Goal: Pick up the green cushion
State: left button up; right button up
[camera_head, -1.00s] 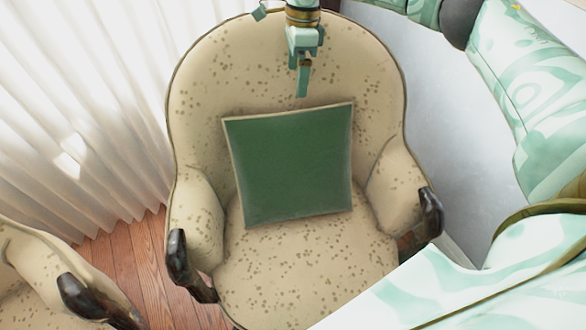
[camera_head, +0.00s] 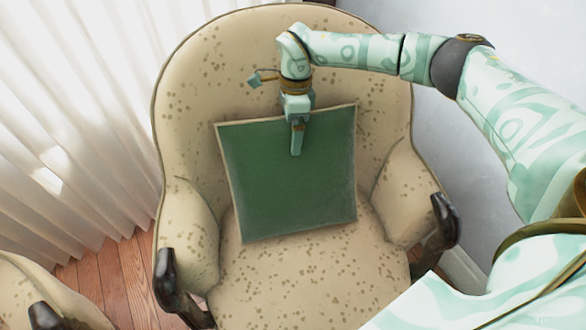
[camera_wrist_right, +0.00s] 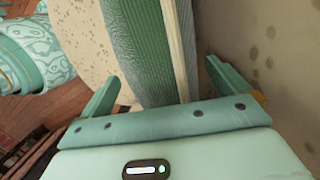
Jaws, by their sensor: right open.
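The green cushion (camera_head: 275,195) with pale edging leans upright against the back of the beige spotted armchair (camera_head: 310,285). My right gripper (camera_head: 297,148) comes down over the cushion's top edge, with one finger showing in front of its green face. In the right wrist view the cushion (camera_wrist_right: 142,50) and its pale edging stand between the two spread fingers of the gripper (camera_wrist_right: 161,72). The gripper is open, and a gap shows between the right finger and the edging. The finger behind the cushion is hidden in the head view. My left gripper is not in view.
The chair's padded arms (camera_head: 190,225) with dark wooden ends flank the cushion. Part of a second similar chair (camera_head: 25,290) is at the lower left. A white curtain (camera_head: 75,120) hangs at the left. Wooden floor (camera_head: 105,280) shows between the chairs.

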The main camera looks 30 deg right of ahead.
jog(key=shift+r, duration=0.2)
jog(key=shift+s, duration=0.1)
jog(key=shift+c, duration=1.2)
jog(key=c, duration=1.3)
